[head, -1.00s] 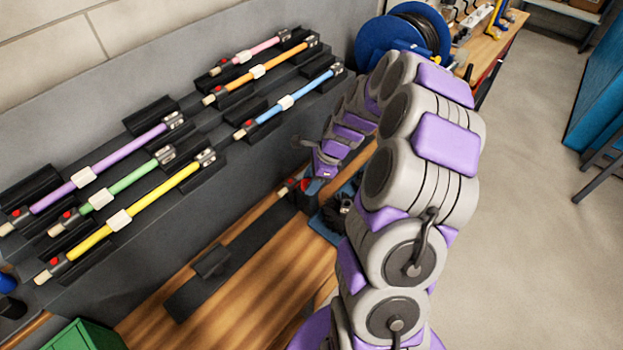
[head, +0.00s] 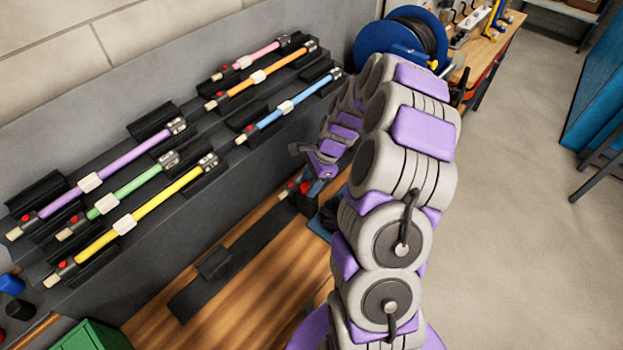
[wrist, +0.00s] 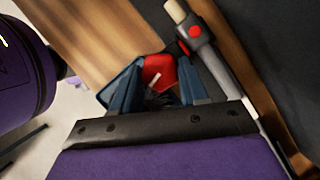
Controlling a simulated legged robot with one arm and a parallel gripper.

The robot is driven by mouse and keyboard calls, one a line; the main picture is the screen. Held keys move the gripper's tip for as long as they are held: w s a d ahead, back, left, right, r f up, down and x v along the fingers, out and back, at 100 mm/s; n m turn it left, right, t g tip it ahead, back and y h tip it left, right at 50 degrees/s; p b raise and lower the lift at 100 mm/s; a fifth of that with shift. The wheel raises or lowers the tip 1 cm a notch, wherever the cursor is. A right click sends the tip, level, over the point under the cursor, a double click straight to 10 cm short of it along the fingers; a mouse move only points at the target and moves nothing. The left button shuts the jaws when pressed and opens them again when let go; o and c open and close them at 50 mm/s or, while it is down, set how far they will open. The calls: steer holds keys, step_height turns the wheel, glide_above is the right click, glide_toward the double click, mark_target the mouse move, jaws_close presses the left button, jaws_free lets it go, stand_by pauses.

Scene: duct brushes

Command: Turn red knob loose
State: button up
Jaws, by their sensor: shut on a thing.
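The red knob (wrist: 158,72) sits between the two blue fingers of my gripper (wrist: 157,88) in the wrist view, and the gripper is shut on it. A pale marking or stem shows on the knob's face. A grey rod end with a red button (wrist: 195,31) and a cream tip lies just beyond the right finger. In the head view my gripper (head: 314,188) is at the far end of the dark holder strip (head: 215,265) on the wooden bench. There the knob is small and partly hidden by the fingers and wrist.
Several coloured brush rods, such as a yellow rod (head: 150,206) and a blue rod (head: 290,104), lie in black clips on the grey rack (head: 245,185). A blue reel (head: 402,42) stands behind my arm. A green box (head: 90,336) is at lower left.

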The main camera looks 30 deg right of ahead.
steer(key=n+g+p, duration=0.1)
steer(key=n, duration=0.1)
steer(key=n+p, duration=0.1)
steer(key=n, duration=0.1)
steer(key=shift+w+r+n+g, duration=0.2)
steer(key=shift+w+n+g, duration=0.1)
steer(key=shift+w+g, duration=0.1)
steer(key=n+g+p, duration=0.1)
steer(key=n, duration=0.2)
steer(key=shift+a+n+h+p, duration=0.1)
steer(key=shift+n+h+p, duration=0.2)
steer(key=shift+h+p, duration=0.1)
steer(key=n+g+h, duration=0.1)
steer(key=n, duration=0.2)
steer(key=n+g+p, duration=0.1)
steer(key=n, duration=0.2)
steer(key=shift+a+f+h, duration=0.15)
steer(key=shift+a+h, duration=0.05)
steer(key=shift+h, duration=0.2)
steer(key=shift+n, duration=0.4)
steer(key=o, duration=1)
steer(key=shift+o, duration=0.2)
